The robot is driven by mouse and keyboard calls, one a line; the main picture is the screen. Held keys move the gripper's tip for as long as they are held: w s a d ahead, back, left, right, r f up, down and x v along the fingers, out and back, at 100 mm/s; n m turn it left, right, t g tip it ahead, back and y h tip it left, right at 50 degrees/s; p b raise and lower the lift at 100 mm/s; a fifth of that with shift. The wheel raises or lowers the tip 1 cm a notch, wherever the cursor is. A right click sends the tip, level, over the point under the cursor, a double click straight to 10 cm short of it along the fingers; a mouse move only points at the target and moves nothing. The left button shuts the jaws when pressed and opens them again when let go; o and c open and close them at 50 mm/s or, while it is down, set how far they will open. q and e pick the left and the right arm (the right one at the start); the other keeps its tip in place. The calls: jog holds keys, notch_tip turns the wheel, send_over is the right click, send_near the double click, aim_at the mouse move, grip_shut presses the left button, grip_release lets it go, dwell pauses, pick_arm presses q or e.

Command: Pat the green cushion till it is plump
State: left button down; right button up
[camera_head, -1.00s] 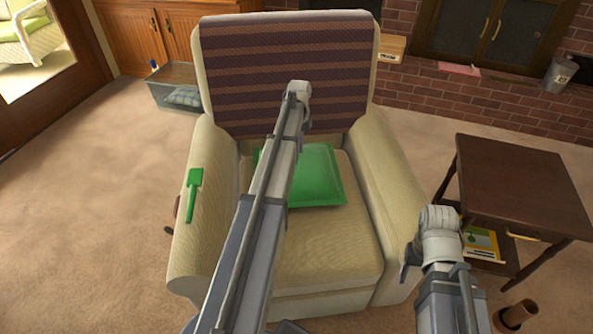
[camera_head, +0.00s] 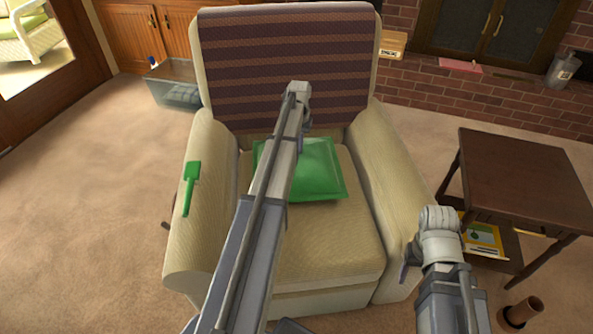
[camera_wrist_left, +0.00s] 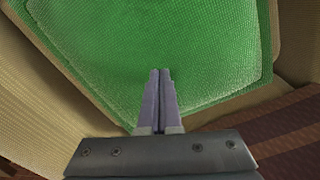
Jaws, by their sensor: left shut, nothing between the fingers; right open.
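The green cushion (camera_head: 318,172) lies on the seat of the beige armchair (camera_head: 310,262), near its backrest. In the left wrist view the cushion (camera_wrist_left: 165,45) fills the middle. My left gripper (camera_wrist_left: 160,72) is shut and empty, its fingertips over the cushion; I cannot tell whether they touch it. In the head view my arm mostly hides that gripper. My right gripper (camera_head: 407,268) is open, beside the chair's right armrest, partly hidden by its wrist.
A green spatula-like tool (camera_head: 190,188) lies on the left armrest. A dark wooden side table (camera_head: 525,180) with a book (camera_head: 482,238) on its lower shelf stands at the right. A clear bin (camera_head: 172,85) is behind the chair. Carpet at the left is open.

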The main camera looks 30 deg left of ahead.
pick_arm(q)
jog(key=shift+f, duration=0.35)
jog(key=shift+r+p, duration=1.7)
jog(key=shift+r, duration=0.2)
jog(key=shift+r, duration=0.1)
notch_tip(320, 180, up, 6)
jog(key=p, duration=0.6)
